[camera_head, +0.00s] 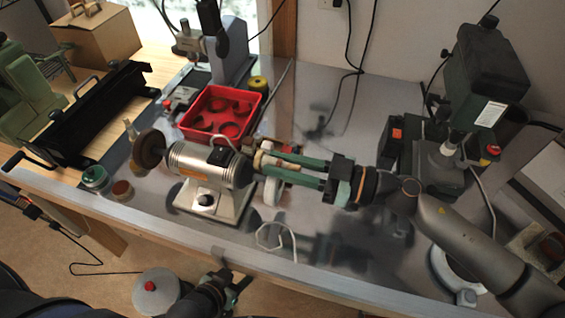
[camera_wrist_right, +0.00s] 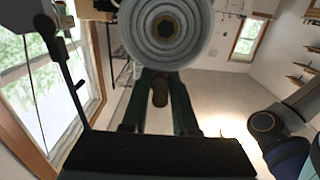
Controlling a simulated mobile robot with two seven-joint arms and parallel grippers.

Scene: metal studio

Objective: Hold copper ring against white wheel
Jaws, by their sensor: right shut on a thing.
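The white wheel (camera_head: 273,188) is on the right end of the bench grinder (camera_head: 205,165); in the right wrist view it fills the top centre (camera_wrist_right: 166,32) with its hub facing me. My right gripper (camera_head: 262,160) reaches in from the right, its green fingers at the wheel's upper side. It is shut on a small brownish piece, taken as the copper ring (camera_wrist_right: 160,92), between the fingertips just below the wheel in the wrist view. I cannot tell whether it touches the wheel. My left gripper (camera_head: 232,288) is low at the bottom, off the bench; its jaw state is unclear.
A red tray (camera_head: 222,112) with round slots stands behind the grinder. A dark wheel (camera_head: 149,149) is on the grinder's left end. Small tins (camera_head: 95,178) stand at left. A white wire stand (camera_head: 277,240) is near the front edge. A dark machine (camera_head: 488,75) stands at right.

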